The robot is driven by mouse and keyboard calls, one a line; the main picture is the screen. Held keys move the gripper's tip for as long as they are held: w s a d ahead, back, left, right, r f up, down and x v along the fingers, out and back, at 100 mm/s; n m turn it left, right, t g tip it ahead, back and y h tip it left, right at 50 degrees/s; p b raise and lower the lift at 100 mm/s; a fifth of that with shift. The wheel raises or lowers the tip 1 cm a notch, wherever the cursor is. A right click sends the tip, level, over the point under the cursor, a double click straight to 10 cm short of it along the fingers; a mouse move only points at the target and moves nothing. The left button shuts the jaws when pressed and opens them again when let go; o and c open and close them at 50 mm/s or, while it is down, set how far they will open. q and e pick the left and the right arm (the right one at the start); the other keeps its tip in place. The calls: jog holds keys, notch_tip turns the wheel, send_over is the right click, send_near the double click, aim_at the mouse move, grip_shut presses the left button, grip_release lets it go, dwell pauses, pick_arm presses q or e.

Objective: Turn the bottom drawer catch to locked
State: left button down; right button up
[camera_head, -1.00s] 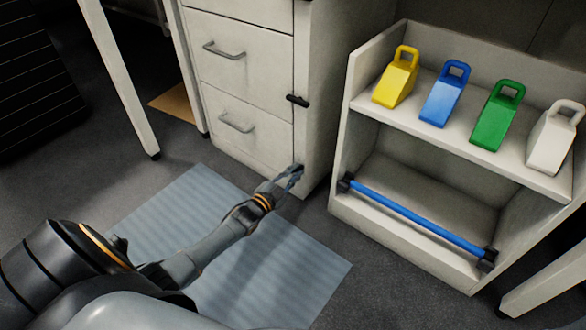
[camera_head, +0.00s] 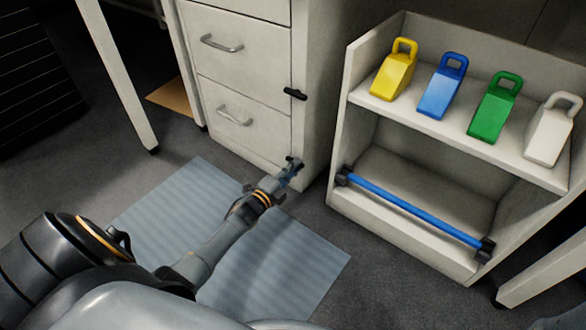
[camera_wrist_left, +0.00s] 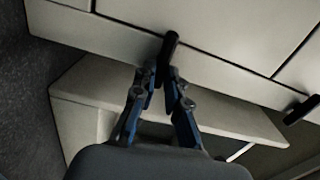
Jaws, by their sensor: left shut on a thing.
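The bottom drawer catch is a small black lever low on the front corner of the white drawer cabinet (camera_head: 245,150). In the head view the catch (camera_head: 293,160) shows just past the fingertips, partly covered. My left gripper (camera_head: 288,172) reaches in low at that corner. In the left wrist view the black catch (camera_wrist_left: 169,46) sticks out between the two fingertips of my left gripper (camera_wrist_left: 163,82), which is shut on it. The bottom drawer (camera_head: 255,125) looks closed. My right gripper is not in view.
Another black catch (camera_head: 295,94) sits higher on the same cabinet edge. To the right stands a white shelf unit (camera_head: 350,100) with yellow, blue, green and white blocks on top and a blue bar (camera_head: 410,207) below. A grey-blue mat (camera_head: 300,260) covers the floor before the cabinet.

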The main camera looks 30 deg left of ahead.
pick_arm(q)
jog(key=shift+f+m, duration=0.15)
jog(key=shift+m, duration=0.25)
jog(key=c, duration=1.4)
grip_release()
jog(key=shift+o, duration=0.2)
jog(key=s, duration=1.2)
jog(key=shift+a, duration=0.45)
